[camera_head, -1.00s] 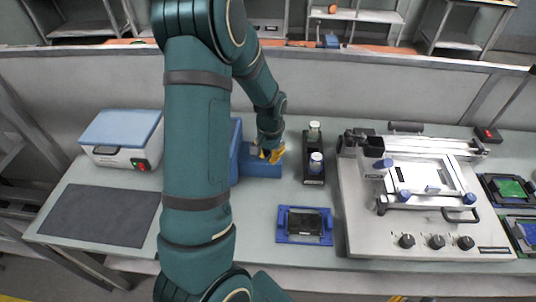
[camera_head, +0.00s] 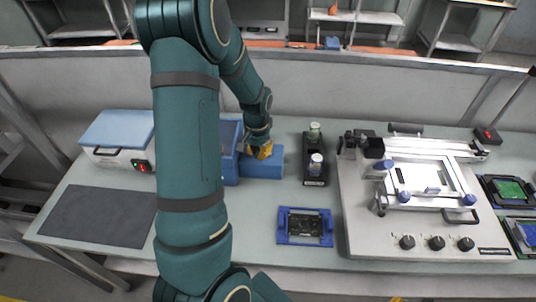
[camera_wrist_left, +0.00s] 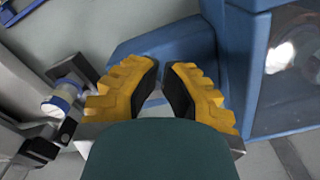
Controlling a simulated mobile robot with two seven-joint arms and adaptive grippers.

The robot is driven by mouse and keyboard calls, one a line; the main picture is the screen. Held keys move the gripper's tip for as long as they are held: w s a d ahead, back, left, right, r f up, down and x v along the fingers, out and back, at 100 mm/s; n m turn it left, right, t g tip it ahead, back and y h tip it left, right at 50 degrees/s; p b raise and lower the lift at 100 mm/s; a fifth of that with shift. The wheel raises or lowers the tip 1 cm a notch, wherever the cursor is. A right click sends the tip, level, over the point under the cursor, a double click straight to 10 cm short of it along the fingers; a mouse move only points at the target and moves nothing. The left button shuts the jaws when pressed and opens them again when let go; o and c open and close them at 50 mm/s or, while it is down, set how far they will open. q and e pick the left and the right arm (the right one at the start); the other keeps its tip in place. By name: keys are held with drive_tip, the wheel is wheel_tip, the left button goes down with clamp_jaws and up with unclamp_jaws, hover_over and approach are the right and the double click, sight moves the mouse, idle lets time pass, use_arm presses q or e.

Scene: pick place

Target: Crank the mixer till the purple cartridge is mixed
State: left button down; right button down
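The blue mixer (camera_head: 264,167) stands on the bench, partly behind my left arm. In the left wrist view its blue housing (camera_wrist_left: 235,60) has a clear window (camera_wrist_left: 295,75) on the right. My left gripper (camera_head: 262,150) is low over the mixer's blue base. In the left wrist view its yellow fingers (camera_wrist_left: 163,68) have a narrow gap between their dark pads. A light patch shows in the gap, and I cannot tell whether it is a held part. The crank cannot be made out. No purple cartridge is visible. My right gripper is not in view.
A black rack (camera_head: 314,182) with two light-capped vials stands right of the mixer. A blue-framed fixture (camera_head: 305,240) lies in front. A large white printing machine (camera_head: 370,235) fills the right. A blue-lidded box (camera_head: 118,130) and a dark mat (camera_head: 95,217) are at the left.

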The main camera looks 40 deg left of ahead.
use_arm(q)
wheel_tip(320, 180, up, 6)
drive_tip(key=p, duration=0.4)
drive_tip(key=shift+r, duration=0.2)
idle(0.4)
